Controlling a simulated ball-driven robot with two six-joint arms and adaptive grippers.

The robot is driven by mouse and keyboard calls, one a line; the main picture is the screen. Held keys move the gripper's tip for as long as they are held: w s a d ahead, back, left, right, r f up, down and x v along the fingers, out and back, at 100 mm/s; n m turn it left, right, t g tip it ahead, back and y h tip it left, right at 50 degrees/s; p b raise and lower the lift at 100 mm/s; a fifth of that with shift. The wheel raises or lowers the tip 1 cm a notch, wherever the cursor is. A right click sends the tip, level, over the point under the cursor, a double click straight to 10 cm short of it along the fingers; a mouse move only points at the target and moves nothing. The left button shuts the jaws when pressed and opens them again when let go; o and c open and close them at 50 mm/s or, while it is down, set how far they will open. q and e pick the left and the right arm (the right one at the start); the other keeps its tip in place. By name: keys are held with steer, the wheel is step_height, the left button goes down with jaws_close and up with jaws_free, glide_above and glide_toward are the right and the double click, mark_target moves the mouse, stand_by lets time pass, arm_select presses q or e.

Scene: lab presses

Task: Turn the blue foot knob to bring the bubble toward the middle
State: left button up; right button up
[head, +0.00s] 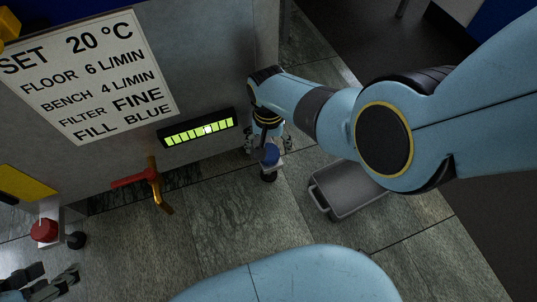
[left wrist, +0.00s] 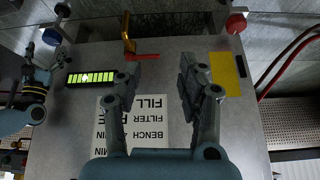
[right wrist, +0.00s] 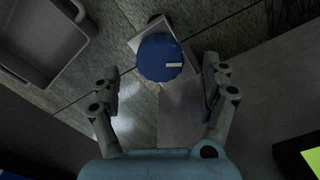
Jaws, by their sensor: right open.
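The blue foot knob (head: 270,155) sits on a bracket low at the right end of the grey cabinet. In the right wrist view the blue knob (right wrist: 158,58) shows a white mark pointing right. My right gripper (right wrist: 161,75) is open, its fingers to either side and just short of the knob; contact is not visible. The green level (head: 198,129) on the cabinet has a pale bubble (head: 208,130) slightly right of its middle. My left gripper (head: 45,288) is at the lower left; in the left wrist view it (left wrist: 162,68) is open and empty.
A red knob (head: 44,230) is on the left foot. An orange-red valve handle (head: 150,182) sticks out between the feet. A grey bin (head: 345,188) stands on the tiled floor right of the blue knob. A printed sign (head: 90,78) is on the cabinet.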

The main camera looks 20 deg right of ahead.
mark_target(269, 153)
step_height(269, 153, down, 3)
steer(key=shift+s+r+b, duration=0.1)
steer(key=shift+r+b, duration=0.05)
steer(key=shift+b, duration=0.65)
arm_select(q)
steer(key=shift+d+f+t+b, duration=0.1)
steer(key=shift+f+t+b, duration=0.35)
steer(key=shift+f+t, duration=1.4)
arm_select(e)
steer(key=shift+f, duration=0.6)
arm_select(q)
steer(key=shift+w, duration=0.1)
arm_select(e)
steer(key=c, duration=1.2)
